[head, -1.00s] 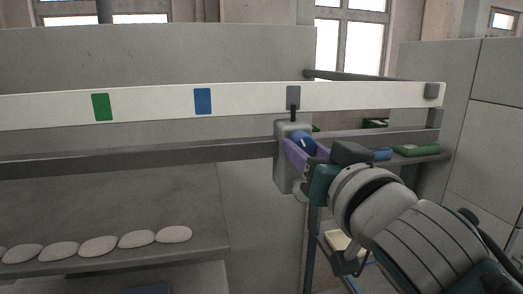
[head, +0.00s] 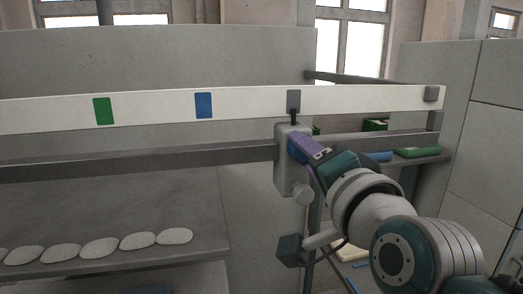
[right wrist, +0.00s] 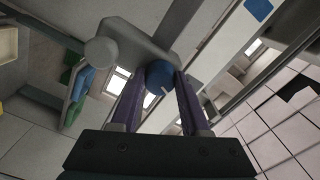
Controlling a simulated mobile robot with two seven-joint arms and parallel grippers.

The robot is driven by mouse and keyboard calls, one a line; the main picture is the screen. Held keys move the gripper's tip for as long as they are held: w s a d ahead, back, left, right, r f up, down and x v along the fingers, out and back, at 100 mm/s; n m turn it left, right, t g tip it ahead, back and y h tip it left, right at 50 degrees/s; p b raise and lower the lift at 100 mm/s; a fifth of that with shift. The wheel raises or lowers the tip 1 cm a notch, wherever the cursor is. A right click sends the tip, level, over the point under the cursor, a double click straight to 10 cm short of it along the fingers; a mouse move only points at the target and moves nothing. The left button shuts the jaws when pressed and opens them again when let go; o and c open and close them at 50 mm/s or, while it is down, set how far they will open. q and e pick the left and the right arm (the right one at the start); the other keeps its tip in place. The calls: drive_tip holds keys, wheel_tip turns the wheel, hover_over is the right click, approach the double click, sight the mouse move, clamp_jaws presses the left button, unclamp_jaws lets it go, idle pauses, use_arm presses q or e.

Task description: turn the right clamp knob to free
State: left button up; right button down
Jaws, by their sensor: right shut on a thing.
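The right clamp (head: 283,181) is a grey block on the dark rail, with a thin black pointer above it reaching a grey mark on the white scale bar. Its blue round knob (head: 295,152) is on the front face, partly hidden by my purple fingers. In the right wrist view the knob (right wrist: 159,75) sits between both fingers and shows a short white line. My right gripper (right wrist: 160,88) is shut on this knob; it also shows in the head view (head: 300,147). My left gripper is not in view.
The white scale bar (head: 150,106) carries green and blue marks. Several pale oval pieces (head: 100,247) lie on the lower left shelf. Green and blue blocks (head: 417,152) lie on a shelf at the right.

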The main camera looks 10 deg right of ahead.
drive_tip(key=shift+m, duration=1.1)
drive_tip(key=shift+c, duration=1.9)
unclamp_jaws()
